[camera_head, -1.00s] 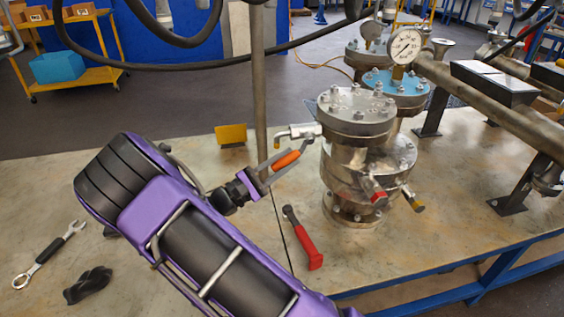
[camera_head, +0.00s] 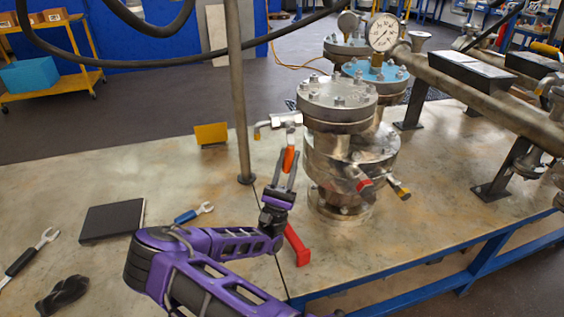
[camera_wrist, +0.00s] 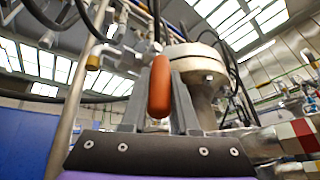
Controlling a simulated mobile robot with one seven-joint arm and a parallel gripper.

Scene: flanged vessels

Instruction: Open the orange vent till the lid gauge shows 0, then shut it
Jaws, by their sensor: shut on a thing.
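The orange vent handle (camera_head: 288,160) hangs roughly straight down below its silver valve body (camera_head: 288,120), at the left side of the front steel vessel (camera_head: 338,112). The vent's bent outlet (camera_head: 258,132) points left and down. My gripper (camera_head: 286,168) is shut on the orange handle from below. In the wrist view the orange handle (camera_wrist: 160,86) stands upright between my two grey fingers. The round white gauge (camera_head: 384,32) stands above the blue lid (camera_head: 376,74) of the vessel behind; its needle is too small to read surely.
Red-ended (camera_head: 365,185) and yellow-ended (camera_head: 403,193) handles stick out of the vessel's front. A vertical post (camera_head: 238,90) stands left of the vent. A red tool (camera_head: 297,246) lies below my wrist. A dark flat box (camera_head: 112,221) and wrenches lie left.

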